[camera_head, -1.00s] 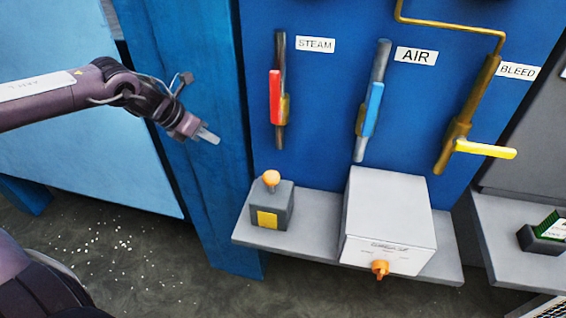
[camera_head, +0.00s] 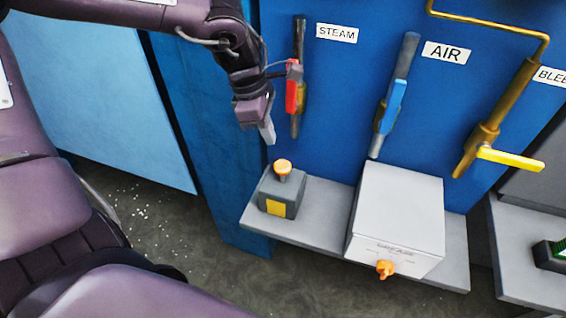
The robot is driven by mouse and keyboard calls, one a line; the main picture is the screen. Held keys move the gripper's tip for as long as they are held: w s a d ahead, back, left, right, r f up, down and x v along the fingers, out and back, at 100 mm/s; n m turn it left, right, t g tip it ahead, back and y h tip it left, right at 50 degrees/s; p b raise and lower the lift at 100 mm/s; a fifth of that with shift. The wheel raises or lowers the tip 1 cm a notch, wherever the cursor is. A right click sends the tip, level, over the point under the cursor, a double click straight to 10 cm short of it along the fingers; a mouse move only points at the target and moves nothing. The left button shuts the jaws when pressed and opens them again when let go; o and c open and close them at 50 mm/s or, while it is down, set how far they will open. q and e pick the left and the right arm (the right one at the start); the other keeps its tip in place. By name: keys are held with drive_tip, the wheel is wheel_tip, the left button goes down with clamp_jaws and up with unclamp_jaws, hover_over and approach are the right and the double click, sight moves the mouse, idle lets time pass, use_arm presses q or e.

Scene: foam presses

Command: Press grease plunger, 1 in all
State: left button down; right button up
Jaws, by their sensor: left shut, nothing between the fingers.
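A small dark grey box (camera_head: 282,193) with a yellow label stands at the left end of a grey shelf. A round orange plunger knob (camera_head: 283,166) sticks up from its top. A larger white box (camera_head: 400,205) with small lettering that seems to read GREASE stands to its right. An orange tap-like knob (camera_head: 385,268) is on its front. My left gripper (camera_head: 267,132) is shut and empty, pointing down, above and slightly left of the plunger knob and apart from it. My right gripper is not in view.
The red-handled STEAM lever (camera_head: 291,96) is close to the right of my left gripper. The blue AIR lever (camera_head: 394,105) and yellow BLEED handle (camera_head: 510,158) are farther right. The grey shelf (camera_head: 320,235) has bare room between the boxes.

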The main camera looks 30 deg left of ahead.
sight(276, 164)
use_arm(q)
drive_tip(key=shift+b+x, duration=1.95)
drive_tip(key=shift+x, duration=1.5)
wheel_tip(276, 164, down, 5)
drive_tip(key=b, duration=0.5)
drive_tip(key=shift+f, duration=0.1)
drive_tip(key=shift+r, duration=0.45)
drive_tip(key=shift+s+a+r+p, duration=0.3)
drive_tip(key=shift+a+p, duration=0.1)
drive_tip(key=shift+a, duration=0.2)
drive_tip(key=shift+s+a+r+p, duration=0.25)
drive_tip(key=shift+a+p, duration=0.15)
drive_tip(key=shift+a, duration=0.15)
drive_tip(key=shift+s+a+f, duration=0.1)
drive_tip(key=shift+a, duration=0.25)
drive_tip(key=shift+d, duration=0.1)
